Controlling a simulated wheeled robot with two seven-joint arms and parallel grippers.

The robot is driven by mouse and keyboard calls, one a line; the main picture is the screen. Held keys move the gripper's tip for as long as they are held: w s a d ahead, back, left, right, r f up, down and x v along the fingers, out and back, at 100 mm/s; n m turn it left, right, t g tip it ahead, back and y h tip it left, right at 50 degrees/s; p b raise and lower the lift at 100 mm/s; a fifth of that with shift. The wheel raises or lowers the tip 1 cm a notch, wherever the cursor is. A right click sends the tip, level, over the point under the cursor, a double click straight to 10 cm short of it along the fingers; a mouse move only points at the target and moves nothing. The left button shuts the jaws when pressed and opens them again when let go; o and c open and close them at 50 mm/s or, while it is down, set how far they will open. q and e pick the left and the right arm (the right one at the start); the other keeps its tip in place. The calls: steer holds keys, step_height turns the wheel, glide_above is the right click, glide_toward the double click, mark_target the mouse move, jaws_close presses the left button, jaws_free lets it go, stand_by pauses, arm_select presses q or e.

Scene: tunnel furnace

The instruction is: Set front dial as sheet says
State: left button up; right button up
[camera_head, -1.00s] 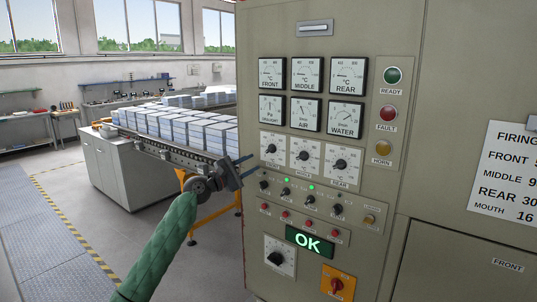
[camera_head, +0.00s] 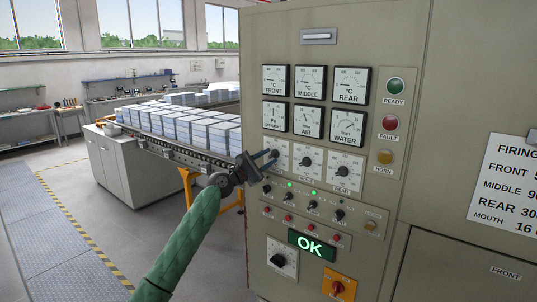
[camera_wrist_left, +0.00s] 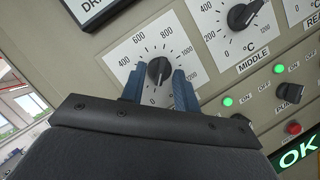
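The front dial (camera_wrist_left: 158,70) is a black knob on a white plate with a scale from 0 to 1200. Its exact setting cannot be read. In the head view the front dial's plate (camera_head: 281,149) is partly hidden by my left gripper (camera_head: 270,160). In the left wrist view the blue fingers of my left gripper (camera_wrist_left: 158,88) stand apart, one on each side of the knob, with gaps beside it. My right gripper is not in view.
The middle dial (camera_head: 306,161) and rear dial (camera_head: 343,172) sit close to the right. Gauges (camera_head: 311,81) are above, and switches with lit green lamps below. An OK display (camera_head: 310,245) glows lower down. A conveyor with stacked blocks (camera_head: 185,125) is behind, left.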

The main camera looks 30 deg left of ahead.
arm_select(q)
steer(key=shift+w+d+r, duration=0.1)
steer(key=shift+w, duration=0.3)
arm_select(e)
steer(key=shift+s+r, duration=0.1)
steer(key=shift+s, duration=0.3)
